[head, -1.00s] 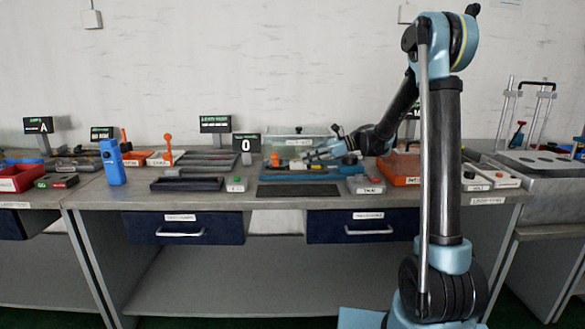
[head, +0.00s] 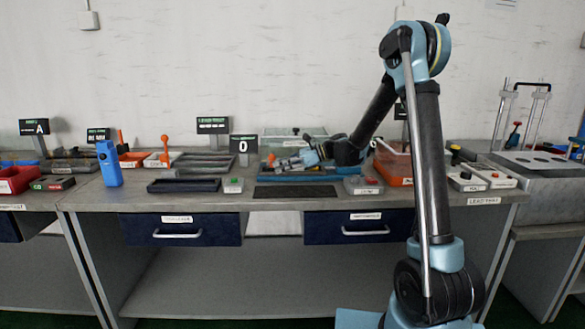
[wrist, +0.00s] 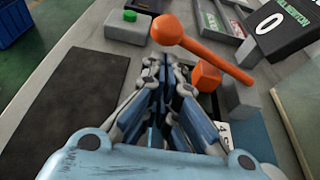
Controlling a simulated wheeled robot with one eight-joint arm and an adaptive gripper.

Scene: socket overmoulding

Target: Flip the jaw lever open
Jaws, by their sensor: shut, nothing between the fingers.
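The orange lever (wrist: 222,62) has a round ball knob and a straight shaft. In the wrist view it slants across just beyond my fingertips, its knob at upper left and its other end by a grey block (wrist: 237,98). An orange block (wrist: 207,76) sits just below the shaft. My gripper (wrist: 165,72) is shut and empty, its tips close to the knob and the orange block. I cannot tell whether they touch.
A green-button box (wrist: 130,25) lies beyond my fingers, with a dark mat (wrist: 55,105) to the left. A sign reading 0 (wrist: 275,22) stands at upper right. In the head view a red-button box (head: 363,185) is right of the fixture. Dark trays (head: 184,185) lie left.

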